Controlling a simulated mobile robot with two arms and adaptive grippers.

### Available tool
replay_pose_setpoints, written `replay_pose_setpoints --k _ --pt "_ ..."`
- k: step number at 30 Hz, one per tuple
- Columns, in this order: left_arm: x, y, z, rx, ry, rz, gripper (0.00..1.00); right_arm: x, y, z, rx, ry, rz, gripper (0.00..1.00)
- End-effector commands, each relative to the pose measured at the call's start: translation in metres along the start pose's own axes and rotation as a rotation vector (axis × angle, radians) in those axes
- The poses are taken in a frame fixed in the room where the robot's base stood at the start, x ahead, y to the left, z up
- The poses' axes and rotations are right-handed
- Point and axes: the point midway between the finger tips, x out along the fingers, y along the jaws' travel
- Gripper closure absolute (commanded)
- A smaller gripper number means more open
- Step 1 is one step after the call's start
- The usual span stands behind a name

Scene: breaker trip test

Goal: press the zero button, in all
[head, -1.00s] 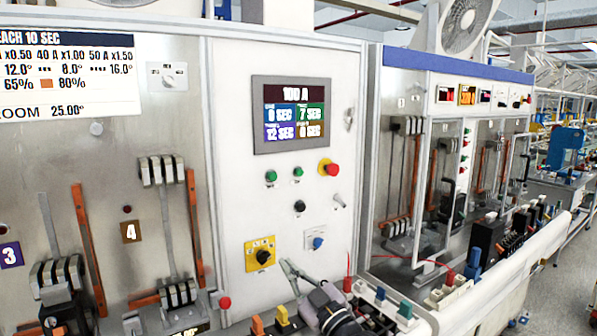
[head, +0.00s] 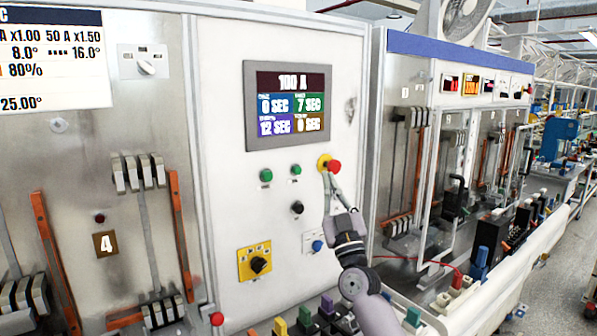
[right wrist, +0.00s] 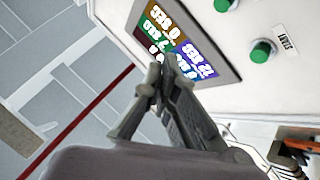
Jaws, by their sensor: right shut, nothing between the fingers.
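The white control panel (head: 225,215) carries two green buttons (head: 266,175) (head: 296,170), a black button (head: 297,207), a red mushroom button (head: 334,167) on a yellow base and a blue knob (head: 317,246). Their labels are too small to read in the head view, so I cannot tell which is the zero button. My right gripper (head: 329,178) is shut and empty, its tips overlapping the area just below the red button; contact cannot be told. In the right wrist view its tips (right wrist: 158,78) are in front of the display, with a green button (right wrist: 262,50) at right. My left gripper is not in view.
The display (head: 290,105) reads 100 A above coloured SEC tiles. A yellow rotary switch (head: 255,262) sits low on the panel. Coloured blocks line the bench front. Breaker levers (head: 140,172) stand at left, and glass-doored cabinets (head: 430,190) at right.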

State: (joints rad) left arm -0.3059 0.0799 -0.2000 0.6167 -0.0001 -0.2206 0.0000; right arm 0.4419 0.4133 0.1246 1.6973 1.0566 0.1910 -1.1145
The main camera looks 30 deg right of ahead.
Motion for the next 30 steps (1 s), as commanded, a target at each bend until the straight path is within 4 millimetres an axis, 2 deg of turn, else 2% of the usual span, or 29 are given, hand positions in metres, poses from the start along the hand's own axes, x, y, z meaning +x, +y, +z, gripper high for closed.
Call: replay_pose_setpoints --k 8,18,24,30 --pt "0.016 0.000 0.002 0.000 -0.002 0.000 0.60 0.009 -0.010 0.011 0.001 0.001 -0.001 1.00" --pt "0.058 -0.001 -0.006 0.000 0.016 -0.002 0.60 0.041 -0.034 0.036 0.000 0.001 0.000 1.00" --pt "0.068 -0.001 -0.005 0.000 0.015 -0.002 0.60 0.056 -0.043 0.044 0.001 0.000 -0.001 1.00" --pt "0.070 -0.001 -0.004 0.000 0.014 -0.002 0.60 0.061 -0.046 0.045 0.000 -0.001 -0.002 1.00"
